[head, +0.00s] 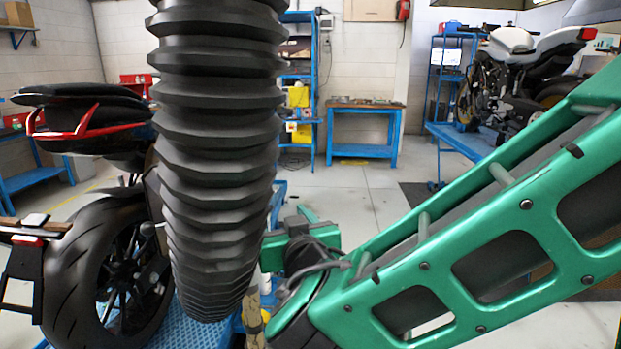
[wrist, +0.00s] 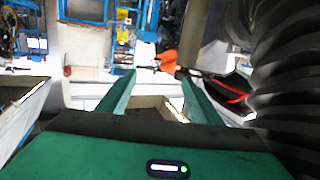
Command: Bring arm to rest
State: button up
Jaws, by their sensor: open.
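My gripper (wrist: 157,76) shows in the wrist view as two green fingers spread wide apart. It is open and nothing is held between the fingers. A small orange thing (wrist: 168,62) shows past the fingertips; I cannot tell what it is or how far off it lies. In the head view my green arm comes in from the lower right and slopes down to the picture's middle. Its far end is there, but the fingers cannot be made out. My black ribbed sleeve hides much of the middle left.
A black and red motorcycle (head: 95,215) stands close on the left, on a blue platform (head: 195,335). A white motorcycle (head: 520,75) is on a blue stand (head: 465,140) at the back right. A blue workbench (head: 362,130) stands at the back. Open grey floor (head: 375,205) lies before it.

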jog(key=w+d+f+m+g+h, duration=0.15)
jog(key=d+h, duration=0.25)
jog(key=d, duration=0.7)
jog(key=w+d+f+m+g+h, duration=0.1)
jog(key=w+d+f+m+h, duration=0.2)
jog(key=d, duration=0.7)
jog(key=s+d+f+m+g+h, duration=0.1)
jog(key=s+d+f+g+h, duration=0.1)
jog(key=d, duration=0.6)
jog(key=s+d+f+m+g+h, duration=0.1)
jog(key=s+d+f+m+g, duration=0.15)
jog(key=d, duration=0.45)
jog(key=s+d+f+m+g, duration=0.1)
jog(key=s+d+f+g, duration=0.15)
jog(key=s+d, duration=0.3)
jog(key=s+d+f+g, duration=0.1)
jog(key=s+d+g, duration=0.2)
jog(key=s+d, duration=0.25)
jog(key=s+f+m+g+y, duration=0.1)
jog(key=s+g+y, duration=0.2)
jog(key=s, duration=1.3)
jog(key=shift+s+a+f+y, duration=0.15)
jog(key=shift+s+a+y, duration=0.15)
jog(key=shift+y, duration=0.7)
